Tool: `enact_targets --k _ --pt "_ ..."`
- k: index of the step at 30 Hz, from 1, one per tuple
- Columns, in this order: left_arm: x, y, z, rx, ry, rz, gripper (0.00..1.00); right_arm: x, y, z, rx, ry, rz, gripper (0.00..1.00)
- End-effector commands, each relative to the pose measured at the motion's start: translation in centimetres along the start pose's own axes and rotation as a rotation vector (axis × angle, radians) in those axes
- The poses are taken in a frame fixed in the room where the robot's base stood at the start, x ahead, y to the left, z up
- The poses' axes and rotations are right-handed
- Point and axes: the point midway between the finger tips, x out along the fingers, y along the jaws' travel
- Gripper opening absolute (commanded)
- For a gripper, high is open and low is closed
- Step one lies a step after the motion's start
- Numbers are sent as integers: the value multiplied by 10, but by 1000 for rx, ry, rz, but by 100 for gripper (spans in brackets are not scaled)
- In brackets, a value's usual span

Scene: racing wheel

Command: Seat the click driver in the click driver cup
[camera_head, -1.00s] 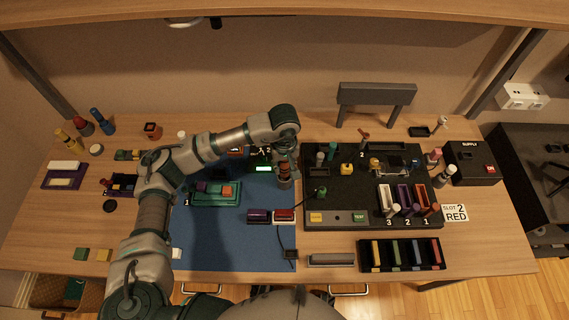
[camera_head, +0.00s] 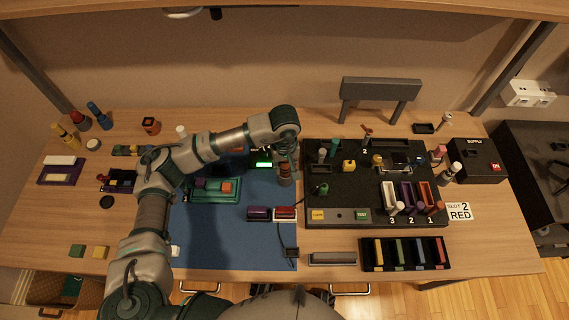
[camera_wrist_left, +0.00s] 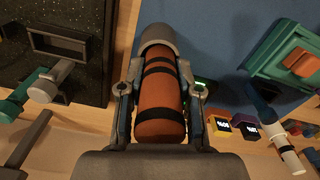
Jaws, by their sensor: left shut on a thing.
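The click driver, with an orange-brown handle and black bands (camera_wrist_left: 158,100), lies between the fingers of my left gripper (camera_wrist_left: 160,88) in the left wrist view. The gripper is shut on it. A grey rounded part (camera_wrist_left: 157,38) surrounds the far end of the handle; I cannot tell whether it is the driver's own end or the cup. In the head view the driver (camera_head: 285,171) is upright below my left gripper (camera_head: 285,152), at the blue mat's right edge by the black board. I cannot single out the click driver cup for certain. My right gripper is not in view.
The black board (camera_head: 335,212) on the right carries slots, buttons and several pegs. A green tray (camera_head: 208,196) stands on the blue mat (camera_head: 215,245). A black supply box (camera_head: 477,162) stands at the right. The front of the mat is mostly clear.

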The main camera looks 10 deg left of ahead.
Motion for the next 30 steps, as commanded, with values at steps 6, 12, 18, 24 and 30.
enact_targets --k 6,12,18,24,30 --pt "9 0 0 0 -2 -1 0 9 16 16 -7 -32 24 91" --pt "8 0 0 0 -1 0 63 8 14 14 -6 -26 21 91" --pt "8 0 0 0 -1 -1 63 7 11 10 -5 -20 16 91" --pt "-4 1 0 1 0 0 63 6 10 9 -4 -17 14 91" --pt "-37 2 0 0 2 0 63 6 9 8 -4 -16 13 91"
